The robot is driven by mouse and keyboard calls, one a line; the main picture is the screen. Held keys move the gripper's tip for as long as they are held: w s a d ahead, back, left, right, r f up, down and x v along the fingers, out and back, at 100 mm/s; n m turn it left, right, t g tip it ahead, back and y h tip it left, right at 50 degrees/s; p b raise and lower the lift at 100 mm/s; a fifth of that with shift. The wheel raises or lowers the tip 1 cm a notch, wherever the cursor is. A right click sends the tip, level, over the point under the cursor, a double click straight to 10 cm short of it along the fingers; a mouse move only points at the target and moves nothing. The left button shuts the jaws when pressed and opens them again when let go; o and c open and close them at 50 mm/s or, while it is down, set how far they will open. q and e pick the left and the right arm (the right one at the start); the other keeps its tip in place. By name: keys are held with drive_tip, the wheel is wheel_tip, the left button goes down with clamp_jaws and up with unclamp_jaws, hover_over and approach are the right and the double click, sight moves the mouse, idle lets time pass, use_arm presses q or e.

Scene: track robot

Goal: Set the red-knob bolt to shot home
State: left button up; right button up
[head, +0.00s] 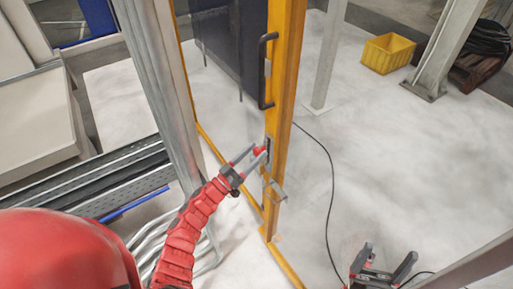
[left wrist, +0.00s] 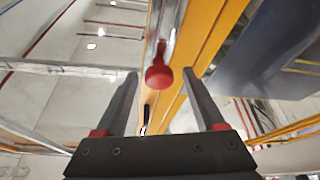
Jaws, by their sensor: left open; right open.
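The red knob (head: 260,150) of the bolt sits on the yellow door post (head: 283,80), below the black handle. In the left wrist view the knob (left wrist: 159,76) hangs from a shiny metal part (left wrist: 163,30), between the lines of my two fingers. My left gripper (head: 254,156) is open at the knob, one finger on each side, with no visible grip on it. Whether a finger touches it I cannot tell. The bolt's bar is mostly hidden in the head view. My right gripper (head: 386,258) is open and empty, low at the bottom right.
A black handle (head: 264,70) is on the post above the knob, and a metal bracket (head: 275,190) is below it. A grey column (head: 160,80) stands to the left. A black cable (head: 330,190) crosses the pale floor. A yellow crate (head: 387,54) stands far right.

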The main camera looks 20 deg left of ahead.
use_arm(q)
drive_tip(key=shift+w+d+r, duration=0.25)
drive_tip(key=shift+w+d, duration=0.05)
drive_tip(key=shift+w, duration=0.15)
clamp_jaws()
idle(1.2)
